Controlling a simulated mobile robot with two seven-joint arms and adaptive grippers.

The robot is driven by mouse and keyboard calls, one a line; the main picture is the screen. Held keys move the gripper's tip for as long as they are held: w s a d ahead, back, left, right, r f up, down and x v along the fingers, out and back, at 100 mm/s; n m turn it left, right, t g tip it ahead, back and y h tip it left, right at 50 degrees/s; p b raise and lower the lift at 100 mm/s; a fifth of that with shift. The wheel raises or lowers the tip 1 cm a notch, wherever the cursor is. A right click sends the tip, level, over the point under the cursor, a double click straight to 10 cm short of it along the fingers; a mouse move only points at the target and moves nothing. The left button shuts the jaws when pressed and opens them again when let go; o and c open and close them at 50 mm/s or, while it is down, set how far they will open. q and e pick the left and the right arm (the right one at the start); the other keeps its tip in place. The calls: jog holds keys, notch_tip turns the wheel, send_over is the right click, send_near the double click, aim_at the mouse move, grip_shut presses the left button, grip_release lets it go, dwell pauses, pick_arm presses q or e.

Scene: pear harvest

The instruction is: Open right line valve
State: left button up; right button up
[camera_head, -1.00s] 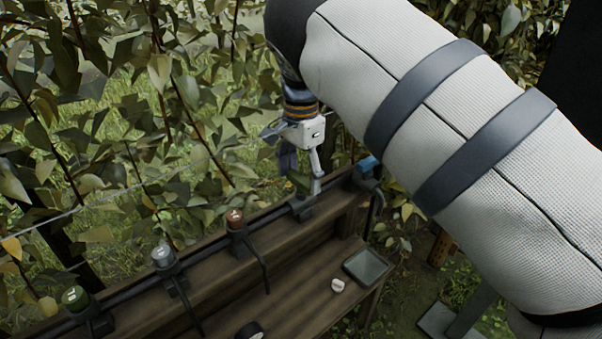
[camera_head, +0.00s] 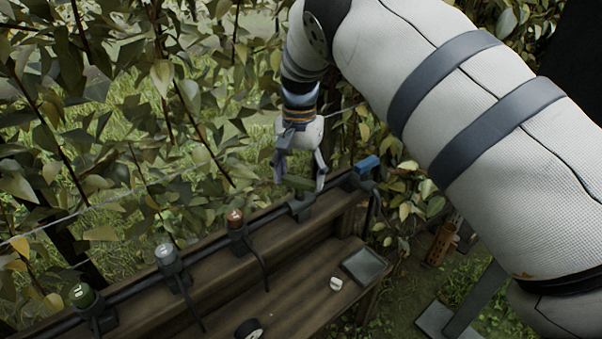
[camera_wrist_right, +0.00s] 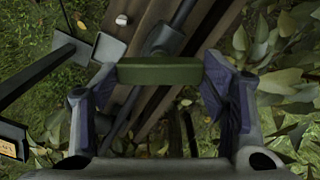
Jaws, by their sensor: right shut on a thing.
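My right gripper (camera_head: 298,178) points down over the pipe with its two fingers on either side of a green bar-shaped valve handle (camera_head: 301,184). In the right wrist view the same green handle (camera_wrist_right: 160,71) lies crosswise between the fingertips (camera_wrist_right: 161,75), which are shut on its two ends. The handle sits on a dark valve body (camera_head: 302,207) on the pipe. I cannot tell from these frames how far the valve is turned. My left gripper is not in view.
Farther left on the pipe are a red-brown knob (camera_head: 235,217), a grey knob (camera_head: 166,255) and a green knob (camera_head: 82,295). A blue part (camera_head: 367,166) stands to the right. The wooden bench (camera_head: 300,285) holds a grey tray (camera_head: 366,264). Foliage hangs close behind.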

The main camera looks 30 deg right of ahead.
aim_at(299, 179)
jog(key=n, duration=1.1)
jog(key=shift+f+n, duration=0.1)
jog(key=shift+n, duration=0.6)
jog(key=o, duration=1.1)
jog(key=shift+o, duration=0.2)
notch_tip(299, 179, up, 12)
